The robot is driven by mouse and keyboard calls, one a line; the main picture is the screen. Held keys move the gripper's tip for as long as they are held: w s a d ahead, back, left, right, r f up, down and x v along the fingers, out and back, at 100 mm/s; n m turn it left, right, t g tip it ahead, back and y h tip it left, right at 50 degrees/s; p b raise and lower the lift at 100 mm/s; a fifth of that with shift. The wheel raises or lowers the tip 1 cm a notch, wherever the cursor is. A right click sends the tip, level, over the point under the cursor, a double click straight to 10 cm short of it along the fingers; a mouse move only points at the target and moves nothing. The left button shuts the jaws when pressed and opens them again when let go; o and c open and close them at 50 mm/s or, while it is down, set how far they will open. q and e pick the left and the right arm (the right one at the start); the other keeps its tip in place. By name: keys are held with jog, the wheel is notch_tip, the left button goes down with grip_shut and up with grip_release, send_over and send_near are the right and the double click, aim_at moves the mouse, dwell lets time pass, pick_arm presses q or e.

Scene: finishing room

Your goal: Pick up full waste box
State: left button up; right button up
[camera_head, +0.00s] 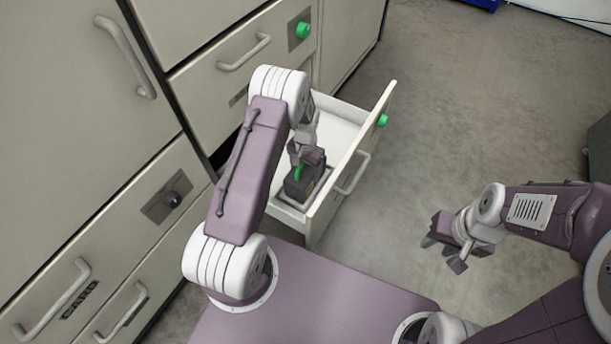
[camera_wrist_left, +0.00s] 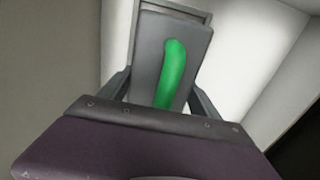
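The waste box (camera_head: 299,187) is dark grey with a green handle and sits upright in the open drawer (camera_head: 322,206). In the left wrist view, the box (camera_wrist_left: 150,50) fills the middle, with its green handle (camera_wrist_left: 172,75) running lengthwise on top. My left gripper (camera_head: 304,158) reaches down over the box. Its fingers (camera_wrist_left: 160,98) are spread, one on each side of the handle, with visible gaps to it. The gripper partly hides the box in the head view. Whether the box is full cannot be seen. My right gripper (camera_head: 446,242) hangs open and empty above the floor.
Pale cabinets (camera_head: 80,120) with bar handles fill the left side. The drawer's front panel (camera_head: 352,160) stands to the right of the left gripper, and its white side walls surround the box. Open concrete floor (camera_head: 480,100) lies to the right.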

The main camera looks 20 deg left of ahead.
pick_arm(q)
grip_shut()
notch_tip(320, 180, up, 10)
jog(key=p, duration=0.6)
jog(key=shift+r, duration=0.1)
jog(key=s+d+r+p, duration=0.1)
jog(key=s+r+p, duration=0.3)
jog(key=r+p, duration=0.7)
jog(key=s+d+r+n+p, duration=0.1)
jog(key=s+r+p, duration=0.4)
jog(key=r+p, duration=0.7)
jog(key=s+d+r+p, duration=0.2)
jog(key=s+r+p, duration=0.2)
jog(key=r+p, duration=0.8)
jog(key=p, duration=0.4)
jog(key=shift+s+n, duration=0.3)
jog(key=shift+s, duration=0.1)
